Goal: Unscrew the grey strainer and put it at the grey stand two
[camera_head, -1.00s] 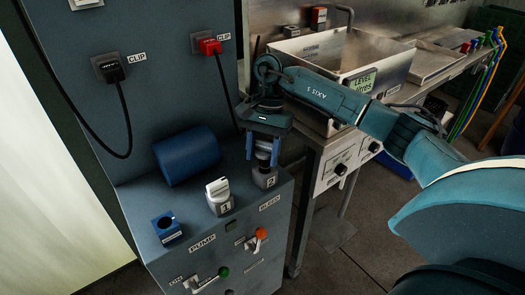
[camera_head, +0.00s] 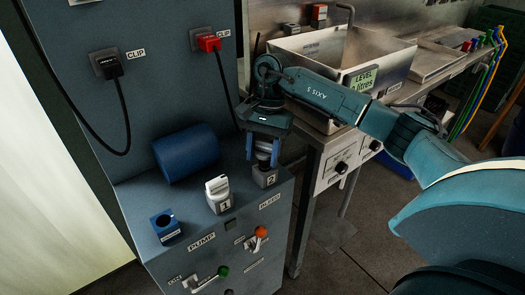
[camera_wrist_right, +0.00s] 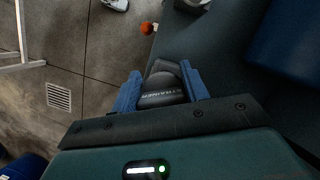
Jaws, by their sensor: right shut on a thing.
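My right gripper (camera_head: 262,150) points down over grey stand two (camera_head: 265,178), marked "2", on the blue-grey cabinet. In the right wrist view its blue fingers (camera_wrist_right: 161,92) are shut on the dark grey strainer (camera_wrist_right: 160,98), whose top carries lettering. In the head view only a small part of the strainer (camera_head: 264,158) shows between the fingers, just above the stand. I cannot tell whether it is seated in the stand or just above it. My left gripper is not in view.
Stand one (camera_head: 221,205) holds a white-topped part (camera_head: 217,187). A blue cylinder (camera_head: 187,153) lies behind it, and a small blue block with a round hole (camera_head: 165,225) sits at the left. A steel sink (camera_head: 340,55) stands behind my right arm.

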